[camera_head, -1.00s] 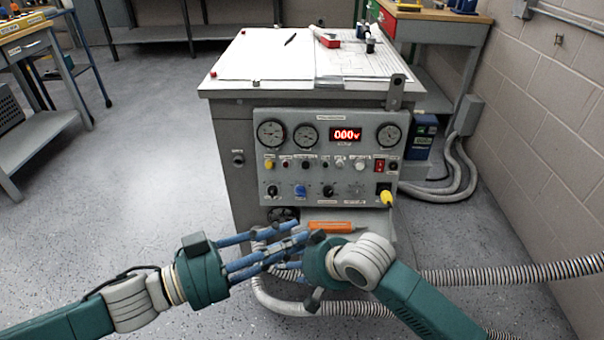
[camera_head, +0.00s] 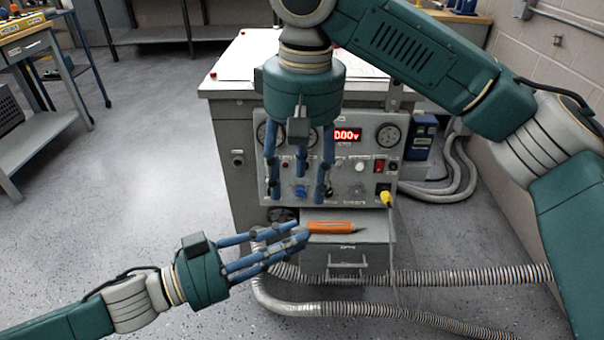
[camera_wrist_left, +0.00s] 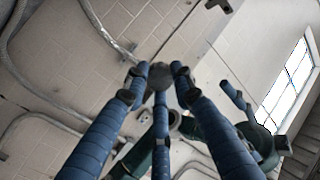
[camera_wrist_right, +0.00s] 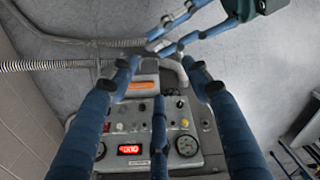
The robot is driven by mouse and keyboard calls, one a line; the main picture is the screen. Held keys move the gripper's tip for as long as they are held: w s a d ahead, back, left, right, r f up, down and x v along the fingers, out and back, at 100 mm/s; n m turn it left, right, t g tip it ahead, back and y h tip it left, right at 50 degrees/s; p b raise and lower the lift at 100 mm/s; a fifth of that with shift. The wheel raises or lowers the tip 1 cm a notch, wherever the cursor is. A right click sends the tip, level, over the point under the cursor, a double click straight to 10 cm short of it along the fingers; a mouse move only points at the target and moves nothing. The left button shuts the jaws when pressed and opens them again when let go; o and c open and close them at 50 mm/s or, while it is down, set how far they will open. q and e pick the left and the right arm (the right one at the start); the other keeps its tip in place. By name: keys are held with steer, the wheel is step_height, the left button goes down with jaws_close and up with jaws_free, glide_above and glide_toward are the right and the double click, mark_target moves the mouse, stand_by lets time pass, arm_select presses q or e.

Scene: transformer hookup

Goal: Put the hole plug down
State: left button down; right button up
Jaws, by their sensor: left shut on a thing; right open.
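My left gripper (camera_head: 296,237) is shut, low in front of the panel cabinet. In the left wrist view, a small dark round piece (camera_wrist_left: 160,76), which looks like the hole plug, sits between its fingertips. The plug is too small and covered to make out in the head view. My right gripper (camera_head: 297,180) is open and empty, pointing down in front of the control panel (camera_head: 350,160), above the left fingers. Its spread fingers also show in the right wrist view (camera_wrist_right: 160,75), with the left fingers beyond them.
An orange-handled tool (camera_head: 332,227) lies on the grey drawer box (camera_head: 372,232) below the panel, close to the left fingertips. A yellow plug (camera_head: 386,198) with a cable is at the panel's lower right. Ribbed hoses (camera_head: 440,277) run across the floor.

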mark_target(302, 228)
steer(key=shift+n+h, duration=0.3)
steer(key=shift+n, duration=0.1)
steer(key=f, duration=0.3)
steer(key=s+f, duration=0.1)
steer(key=f, duration=0.6)
steer(key=shift+s+d+f, duration=0.2)
steer(key=shift+s+d, duration=0.05)
steer(key=shift+s, duration=0.05)
steer(key=shift+c, duration=0.5)
jaws_close()
arm_select(q)
steer(key=c, duration=1.4)
jaws_free()
steer(key=shift+o, duration=0.2)
